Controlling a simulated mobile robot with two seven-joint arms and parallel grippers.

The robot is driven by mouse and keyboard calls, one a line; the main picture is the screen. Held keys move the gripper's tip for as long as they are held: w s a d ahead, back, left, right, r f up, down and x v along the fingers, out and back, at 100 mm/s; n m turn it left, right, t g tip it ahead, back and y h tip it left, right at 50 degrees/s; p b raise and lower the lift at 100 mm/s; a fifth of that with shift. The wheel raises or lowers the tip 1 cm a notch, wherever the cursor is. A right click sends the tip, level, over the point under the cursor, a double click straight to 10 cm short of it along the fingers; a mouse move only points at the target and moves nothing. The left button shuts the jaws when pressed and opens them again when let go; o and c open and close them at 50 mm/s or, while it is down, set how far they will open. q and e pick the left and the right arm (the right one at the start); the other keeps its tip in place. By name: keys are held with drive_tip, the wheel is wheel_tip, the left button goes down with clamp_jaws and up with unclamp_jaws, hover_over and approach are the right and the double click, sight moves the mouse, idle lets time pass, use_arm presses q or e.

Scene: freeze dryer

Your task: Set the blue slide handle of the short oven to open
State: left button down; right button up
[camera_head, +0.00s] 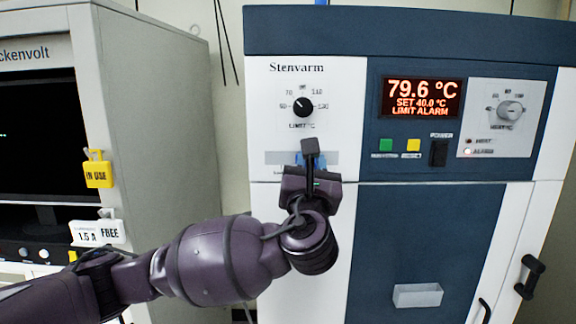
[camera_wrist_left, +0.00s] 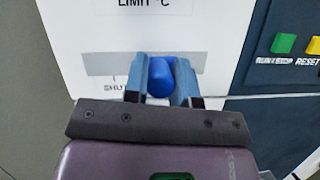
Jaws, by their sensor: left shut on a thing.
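The short oven (camera_head: 420,250) is the white and dark blue "Stenvarm" cabinet in the head view. Its blue slide handle (camera_wrist_left: 161,75) sits on a grey slotted plate (camera_wrist_left: 103,62) below the "LIMIT °C" label, toward the right end of that plate. My left gripper (camera_wrist_left: 162,82) has one finger on each side of the blue handle and is shut on it. In the head view my left gripper (camera_head: 312,155) covers most of the handle, and only a bit of blue shows beside it. My right gripper is in neither view.
A black limit knob (camera_head: 303,107) is just above my left gripper. The display (camera_head: 421,98) reads 79.6 °C with LIMIT ALARM. Green (camera_head: 386,145) and yellow (camera_head: 413,145) buttons are to the right. A grey cabinet (camera_head: 150,120) with an "IN USE" tag (camera_head: 98,172) stands at left.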

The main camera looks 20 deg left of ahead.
use_arm(q)
drive_tip(key=d, duration=0.2)
drive_tip(key=shift+w+d, duration=0.4)
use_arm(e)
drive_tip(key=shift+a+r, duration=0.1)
use_arm(q)
drive_tip(key=c, duration=1.2)
unclamp_jaws()
drive_tip(key=shift+c, duration=0.2)
drive_tip(key=o, duration=0.3)
drive_tip(key=shift+d, duration=0.25)
drive_tip(key=shift+a, duration=0.15)
drive_tip(key=shift+b+v, duration=1.1)
drive_tip(key=shift+v, duration=4.3)
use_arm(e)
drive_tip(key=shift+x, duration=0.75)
